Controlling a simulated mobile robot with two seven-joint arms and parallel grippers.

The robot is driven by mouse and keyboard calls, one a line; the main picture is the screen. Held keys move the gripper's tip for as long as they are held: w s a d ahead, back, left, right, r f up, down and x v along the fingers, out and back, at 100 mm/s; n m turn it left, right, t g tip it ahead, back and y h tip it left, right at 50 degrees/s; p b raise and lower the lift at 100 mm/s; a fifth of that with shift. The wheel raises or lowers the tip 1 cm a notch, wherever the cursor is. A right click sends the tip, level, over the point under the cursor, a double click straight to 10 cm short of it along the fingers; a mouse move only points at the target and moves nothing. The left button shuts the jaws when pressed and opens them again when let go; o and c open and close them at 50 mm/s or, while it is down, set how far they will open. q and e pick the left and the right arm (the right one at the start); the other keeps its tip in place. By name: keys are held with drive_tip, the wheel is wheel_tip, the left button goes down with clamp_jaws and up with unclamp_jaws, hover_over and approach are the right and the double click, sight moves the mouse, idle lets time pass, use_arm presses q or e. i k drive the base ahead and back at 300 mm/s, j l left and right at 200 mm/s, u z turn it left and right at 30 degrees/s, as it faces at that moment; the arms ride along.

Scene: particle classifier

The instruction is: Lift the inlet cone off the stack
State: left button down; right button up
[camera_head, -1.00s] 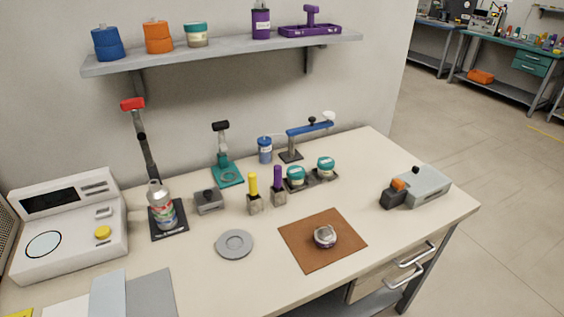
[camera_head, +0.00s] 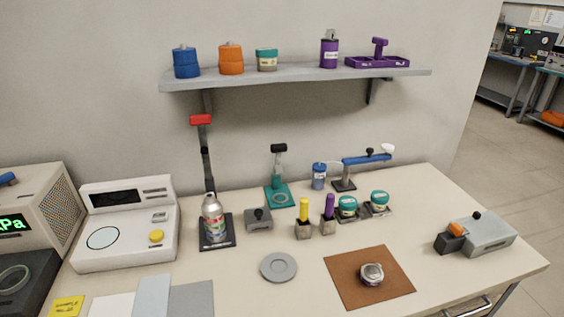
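The stack (camera_head: 215,229) stands upright on a dark square base plate (camera_head: 231,241) at the left-middle of the bench. It has several coloured bands. A silver cone-shaped top (camera_head: 211,204), which looks like the inlet cone, sits on the stack and narrows upward. Neither of my grippers shows in the head view.
A white instrument (camera_head: 125,225) stands close left of the stack, and a small grey block (camera_head: 259,219) close right. A red-topped post (camera_head: 206,160) rises behind it. A grey disc (camera_head: 278,267) and brown mat (camera_head: 340,268) lie in front right. A shelf (camera_head: 300,77) hangs above.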

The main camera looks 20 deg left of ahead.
sight(212, 207)
drive_tip(key=j+u, duration=0.1)
drive_tip(key=u, duration=1.4)
